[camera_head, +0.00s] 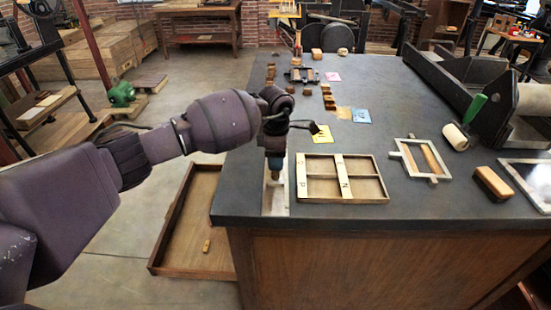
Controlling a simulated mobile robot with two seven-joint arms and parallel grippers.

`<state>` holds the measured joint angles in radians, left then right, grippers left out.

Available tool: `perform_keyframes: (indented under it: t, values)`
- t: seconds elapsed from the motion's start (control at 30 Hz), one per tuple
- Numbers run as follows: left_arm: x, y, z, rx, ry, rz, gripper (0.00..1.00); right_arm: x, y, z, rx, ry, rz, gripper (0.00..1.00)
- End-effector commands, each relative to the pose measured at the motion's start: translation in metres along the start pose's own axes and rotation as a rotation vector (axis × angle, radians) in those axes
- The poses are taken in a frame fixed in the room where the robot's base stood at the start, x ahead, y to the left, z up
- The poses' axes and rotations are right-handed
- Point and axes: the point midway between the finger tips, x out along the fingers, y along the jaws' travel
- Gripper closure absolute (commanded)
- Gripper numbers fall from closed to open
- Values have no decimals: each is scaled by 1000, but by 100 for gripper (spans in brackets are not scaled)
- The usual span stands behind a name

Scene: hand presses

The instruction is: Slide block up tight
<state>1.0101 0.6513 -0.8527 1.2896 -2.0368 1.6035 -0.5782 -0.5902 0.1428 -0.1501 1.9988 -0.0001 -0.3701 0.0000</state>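My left arm reaches in from the left, and my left gripper (275,177) points down at the near left corner of the dark worktop. Its fingertips are small and dark here, so I cannot tell whether they are open or hold anything. Just below them is a pale strip (275,202) on the worktop. A divided wooden tray (341,196) with letters on its bars lies just right of the gripper. Several small wooden blocks (328,98) stand farther back. A larger brown block (491,183) lies at the right. Which block is meant is unclear. My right gripper is out of view.
A metal frame with wood inside (421,158) and a green-handled roller (457,135) lie at the right. A yellow card (322,134) and a blue card (361,116) lie behind the tray. A shallow wooden tray (181,215) lies on the floor at left, below the worktop edge.

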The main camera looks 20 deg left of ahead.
Motion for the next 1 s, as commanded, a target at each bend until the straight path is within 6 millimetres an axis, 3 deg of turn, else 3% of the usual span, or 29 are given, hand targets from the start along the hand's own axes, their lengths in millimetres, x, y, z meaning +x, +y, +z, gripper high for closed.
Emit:
perform_keyframes:
  t: [0.43,1.0]
  values:
    - [-7,0,0,0,1,0,49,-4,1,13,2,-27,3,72]
    - [-96,0,0,0,1,1,49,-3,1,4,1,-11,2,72]
